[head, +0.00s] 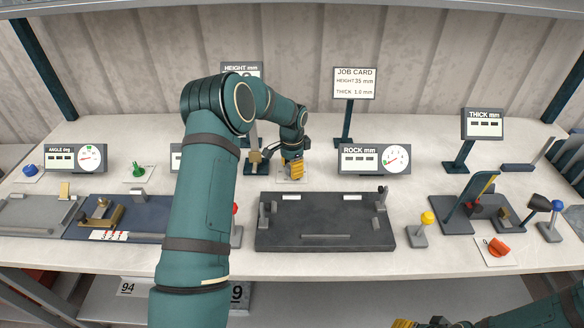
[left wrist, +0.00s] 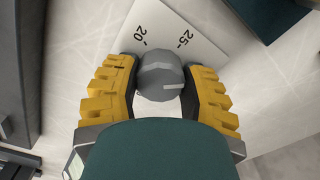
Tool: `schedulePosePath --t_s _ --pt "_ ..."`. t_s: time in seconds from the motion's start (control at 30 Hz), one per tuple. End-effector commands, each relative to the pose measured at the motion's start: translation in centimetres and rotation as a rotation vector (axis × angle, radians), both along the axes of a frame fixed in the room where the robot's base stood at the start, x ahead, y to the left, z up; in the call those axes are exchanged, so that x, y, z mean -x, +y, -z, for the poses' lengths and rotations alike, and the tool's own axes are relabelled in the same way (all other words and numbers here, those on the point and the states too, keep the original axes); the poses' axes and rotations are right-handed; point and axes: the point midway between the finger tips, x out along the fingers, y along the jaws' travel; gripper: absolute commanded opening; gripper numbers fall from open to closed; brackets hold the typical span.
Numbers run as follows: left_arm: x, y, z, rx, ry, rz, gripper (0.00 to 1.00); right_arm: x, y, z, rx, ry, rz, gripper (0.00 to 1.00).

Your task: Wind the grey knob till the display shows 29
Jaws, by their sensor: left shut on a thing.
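In the left wrist view the grey knob (left wrist: 160,80) sits between the two yellow fingers of my left gripper (left wrist: 163,70), which is shut on it. A pale pointer line on the knob faces right. Its white scale plate (left wrist: 172,35) shows the marks 20 and 25. In the head view my left gripper (head: 293,172) points down at the plate (head: 284,180) and hides the knob. The HEIGHT mm display (head: 241,69) behind is mostly covered by my arm. My right gripper (head: 420,323) is cut off at the bottom edge, so its jaws cannot be judged.
The ROCK mm display (head: 374,159) with a dial stands right of my left gripper. The job card (head: 354,83) reads height 35 mm, thick 1.0 mm. A dark bed (head: 325,238) lies in front. A green knob (head: 138,170) and yellow-topped lever (head: 427,218) stand apart.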

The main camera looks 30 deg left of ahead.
Motion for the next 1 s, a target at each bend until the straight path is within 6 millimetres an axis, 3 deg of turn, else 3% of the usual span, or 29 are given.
schedulePosePath --t_s 0.1,0.13,0.2,0.5,0.63,1.0 --pt "0.0 0.0 0.0 -0.001 0.001 -0.001 0.08 0.0 0.0 0.0 0.0 0.0 0.0 0.47" --pt "0.0 0.0 0.0 -0.001 0.001 -0.001 0.56 0.0 0.0 0.0 0.0 0.0 0.0 0.47" --pt "0.0 0.0 0.0 -0.001 0.001 -0.001 0.76 0.0 0.0 0.0 0.0 0.0 0.0 0.47" --pt "0.0 0.0 -0.1 0.0 0.0 -0.001 0.76 0.0 0.0 0.0 0.0 0.0 0.0 0.47" --pt "0.0 0.0 -1.0 -0.001 -0.002 -0.002 0.76 0.0 0.0 0.0 0.0 0.0 0.0 0.47" --pt "-0.1 0.0 -8.0 -0.001 -0.003 -0.002 0.76 0.0 0.0 0.0 0.0 0.0 0.0 0.47"
